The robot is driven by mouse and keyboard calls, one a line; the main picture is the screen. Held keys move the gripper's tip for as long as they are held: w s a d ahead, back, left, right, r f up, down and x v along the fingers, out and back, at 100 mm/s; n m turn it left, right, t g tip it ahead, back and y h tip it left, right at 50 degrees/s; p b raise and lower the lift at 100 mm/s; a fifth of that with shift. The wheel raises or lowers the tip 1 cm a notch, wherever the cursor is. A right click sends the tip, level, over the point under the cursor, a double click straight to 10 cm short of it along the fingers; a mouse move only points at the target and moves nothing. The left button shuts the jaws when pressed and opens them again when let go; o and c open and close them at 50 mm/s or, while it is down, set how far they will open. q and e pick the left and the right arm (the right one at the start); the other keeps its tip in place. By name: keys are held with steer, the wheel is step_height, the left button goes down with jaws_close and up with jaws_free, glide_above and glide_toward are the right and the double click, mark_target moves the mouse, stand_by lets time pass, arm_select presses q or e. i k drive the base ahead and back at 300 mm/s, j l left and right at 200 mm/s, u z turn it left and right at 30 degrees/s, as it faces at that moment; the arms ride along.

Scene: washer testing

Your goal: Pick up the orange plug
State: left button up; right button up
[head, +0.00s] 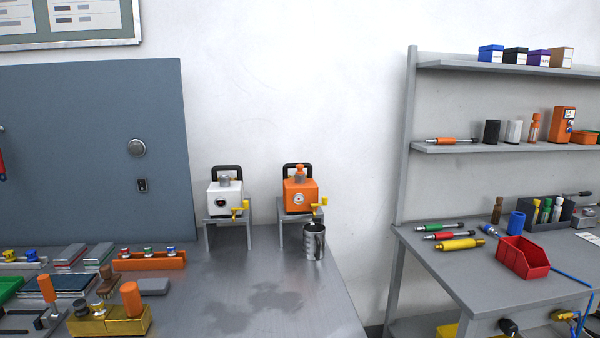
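Several orange parts show in the head view, and I cannot tell for sure which is the orange plug. One is an orange stopper-like piece (300,172) upright on top of the orange box-shaped unit (296,200), under its black handle. Another is an orange cylinder (131,299) standing at the right end of a gold block (105,325) at the lower left. A third orange cylinder (47,290) stands upright left of that block. Neither of my grippers is in view.
A white box-shaped unit (222,200) stands left of the orange one; both rest on grey stands. A metal cup (314,243) stands by the orange unit's yellow tap. The grey bench (260,310) is clear in front. A shelf bench with a red bin (524,260) is at right.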

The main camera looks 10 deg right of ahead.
mark_target(300, 167)
steer(key=i+l, duration=0.1)
steer(key=l, duration=0.25)
steer(key=i+l+z, duration=0.15)
steer(key=l, duration=0.5)
steer(key=i+l+z, duration=0.15)
steer(key=l, duration=0.15)
